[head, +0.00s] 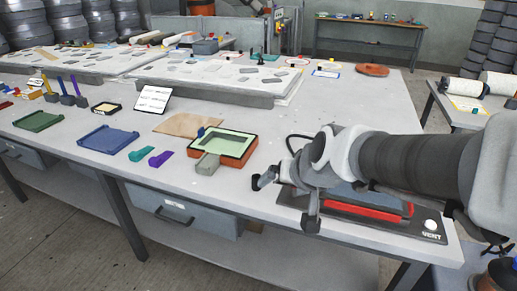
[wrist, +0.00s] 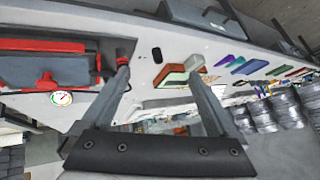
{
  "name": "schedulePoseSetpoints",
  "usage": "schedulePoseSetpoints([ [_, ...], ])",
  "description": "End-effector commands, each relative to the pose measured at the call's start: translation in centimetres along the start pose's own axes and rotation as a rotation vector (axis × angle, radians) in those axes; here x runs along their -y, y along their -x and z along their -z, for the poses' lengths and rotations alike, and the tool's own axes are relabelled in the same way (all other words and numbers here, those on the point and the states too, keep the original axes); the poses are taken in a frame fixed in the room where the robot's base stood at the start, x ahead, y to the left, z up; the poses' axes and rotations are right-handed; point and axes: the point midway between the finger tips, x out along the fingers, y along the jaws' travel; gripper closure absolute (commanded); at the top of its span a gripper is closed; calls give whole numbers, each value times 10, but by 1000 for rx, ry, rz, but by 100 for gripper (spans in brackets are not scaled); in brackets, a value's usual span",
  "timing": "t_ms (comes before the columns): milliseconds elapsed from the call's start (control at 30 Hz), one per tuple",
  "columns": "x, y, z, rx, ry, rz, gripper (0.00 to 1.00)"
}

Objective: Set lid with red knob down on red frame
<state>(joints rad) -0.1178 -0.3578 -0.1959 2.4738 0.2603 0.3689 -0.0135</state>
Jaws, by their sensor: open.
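The red frame (head: 375,207) is part of a dark unit marked VENT at the table's front right, partly hidden by my arm. It also shows at the left of the wrist view (wrist: 40,45). A blue-grey panel, apparently the lid (wrist: 35,70), lies within the frame's outline, with a red knob (wrist: 45,81) at its lower edge. I cannot tell whether it is flat and fully seated. My gripper (head: 286,203) is open and empty at the unit's left end.
An orange tray with a pale green inside (head: 222,146) and a grey block (head: 207,165) stand left of my gripper. A brown board (head: 186,125), blue tray (head: 108,139) and purple piece (head: 160,158) lie farther left.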

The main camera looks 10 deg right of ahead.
Motion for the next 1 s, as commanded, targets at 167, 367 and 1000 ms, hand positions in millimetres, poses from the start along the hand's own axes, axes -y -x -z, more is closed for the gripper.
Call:
schedulePoseSetpoints([
  [167, 6, 58, -37, 78, 171, -21, 6],
  [367, -5, 96, -69, 142, 286, -103, 6],
  [1000, -4, 122, -67, 163, 314, -135, 6],
])
